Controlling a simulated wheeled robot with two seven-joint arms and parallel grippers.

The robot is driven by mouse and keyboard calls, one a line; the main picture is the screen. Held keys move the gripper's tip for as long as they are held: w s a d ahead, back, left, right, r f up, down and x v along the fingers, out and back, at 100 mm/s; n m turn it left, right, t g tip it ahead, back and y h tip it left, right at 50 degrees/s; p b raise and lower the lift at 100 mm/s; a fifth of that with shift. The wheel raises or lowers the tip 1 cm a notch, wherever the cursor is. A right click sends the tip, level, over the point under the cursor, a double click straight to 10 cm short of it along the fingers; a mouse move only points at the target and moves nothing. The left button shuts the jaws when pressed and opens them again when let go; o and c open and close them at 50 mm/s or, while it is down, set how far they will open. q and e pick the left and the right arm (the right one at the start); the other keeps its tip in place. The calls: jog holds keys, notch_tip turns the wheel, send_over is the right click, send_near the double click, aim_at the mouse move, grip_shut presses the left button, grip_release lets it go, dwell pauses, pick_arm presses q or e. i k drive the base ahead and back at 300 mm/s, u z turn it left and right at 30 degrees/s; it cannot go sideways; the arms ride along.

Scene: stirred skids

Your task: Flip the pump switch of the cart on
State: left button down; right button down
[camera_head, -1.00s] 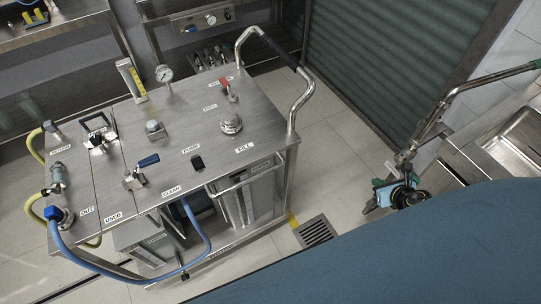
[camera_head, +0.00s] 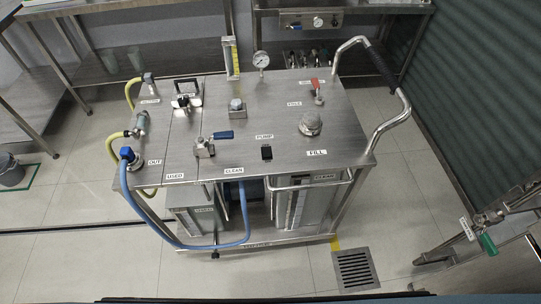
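The steel cart (camera_head: 290,147) stands in the middle of the view. Its pump switch (camera_head: 267,153) is a small black rocker on the top near the front edge, just below the PUMP label (camera_head: 264,136). Which way the rocker is set is too small to tell. Neither of my grippers shows in the view.
A blue-handled valve (camera_head: 222,135), a red-handled valve (camera_head: 316,84), a round fill cap (camera_head: 310,124) and a gauge (camera_head: 261,60) stand up from the cart top. A blue hose (camera_head: 185,245) loops down in front. A floor drain (camera_head: 355,269) lies right; tiled floor there is open.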

aim_at(266, 153)
jog(key=u, duration=1.65)
jog(key=k, duration=1.05)
jog(key=z, duration=1.95)
jog(key=i, duration=0.5)
jog(key=u, duration=0.05)
